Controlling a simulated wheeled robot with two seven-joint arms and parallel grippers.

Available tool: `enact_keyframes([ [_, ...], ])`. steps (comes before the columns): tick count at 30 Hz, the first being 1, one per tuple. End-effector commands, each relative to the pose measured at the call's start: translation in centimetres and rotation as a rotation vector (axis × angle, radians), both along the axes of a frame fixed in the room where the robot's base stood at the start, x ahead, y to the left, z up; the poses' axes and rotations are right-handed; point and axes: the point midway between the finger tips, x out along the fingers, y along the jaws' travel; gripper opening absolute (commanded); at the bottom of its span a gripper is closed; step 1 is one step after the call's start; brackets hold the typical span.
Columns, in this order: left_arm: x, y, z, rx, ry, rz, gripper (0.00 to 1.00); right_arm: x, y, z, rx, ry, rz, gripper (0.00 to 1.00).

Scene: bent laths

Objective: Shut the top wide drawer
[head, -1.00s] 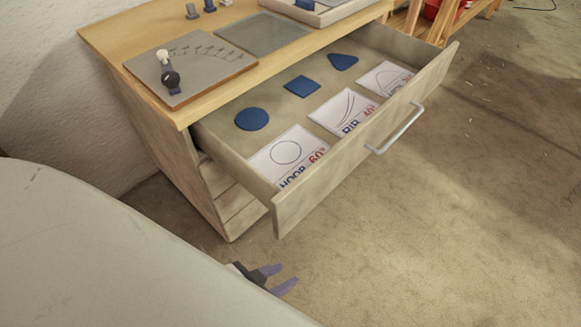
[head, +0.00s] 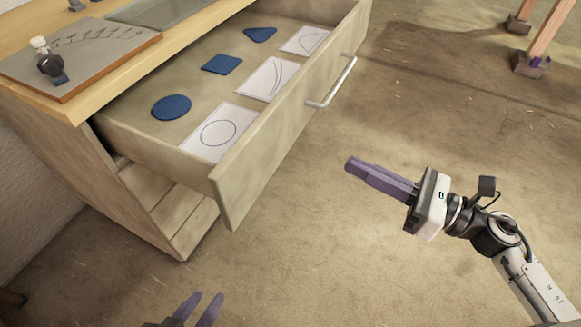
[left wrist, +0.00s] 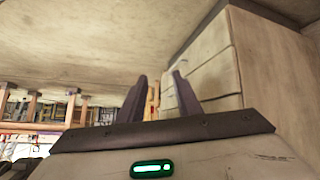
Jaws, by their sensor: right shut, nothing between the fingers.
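The top wide drawer (head: 275,131) is pulled far out of the wooden cabinet (head: 135,195). Its pale front faces right and carries a metal bar handle (head: 332,82). Inside lie a blue disc (head: 171,107), a blue square (head: 222,63), a blue triangle (head: 260,34) and white cards with line drawings (head: 219,131). My right gripper (head: 352,164) is shut and empty, over the floor to the right of the drawer front, apart from the handle. My left gripper (head: 203,307) is open and empty at the bottom edge, below the drawer; its parted fingers also show in the left wrist view (left wrist: 160,98).
Wooden legs (head: 535,50) stand at the upper right. The floor in front of the drawer is clear.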

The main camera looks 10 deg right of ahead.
Motion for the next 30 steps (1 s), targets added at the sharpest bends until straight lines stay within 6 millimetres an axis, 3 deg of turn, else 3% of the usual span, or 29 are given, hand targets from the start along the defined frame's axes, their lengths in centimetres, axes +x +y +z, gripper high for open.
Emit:
enact_keyframes([
  [5,0.0,-0.1,-0.5,-0.006,-0.003,0.001,0.31,-0.4,0.6,-1.0,-0.177,-0.138,0.079,0.0],
  [11,0.0,-0.1,-0.1,-0.004,-0.001,-0.001,0.31,1.2,3.1,-0.8,-0.175,-0.141,0.08,0.0],
  [21,-0.2,0.0,0.0,0.006,0.005,-0.005,0.31,5.2,9.0,-0.7,-0.172,-0.139,0.079,0.0],
  [30,-0.3,0.1,-0.4,0.012,0.015,-0.007,0.31,7.0,11.6,-0.9,-0.173,-0.135,0.078,0.0],
])
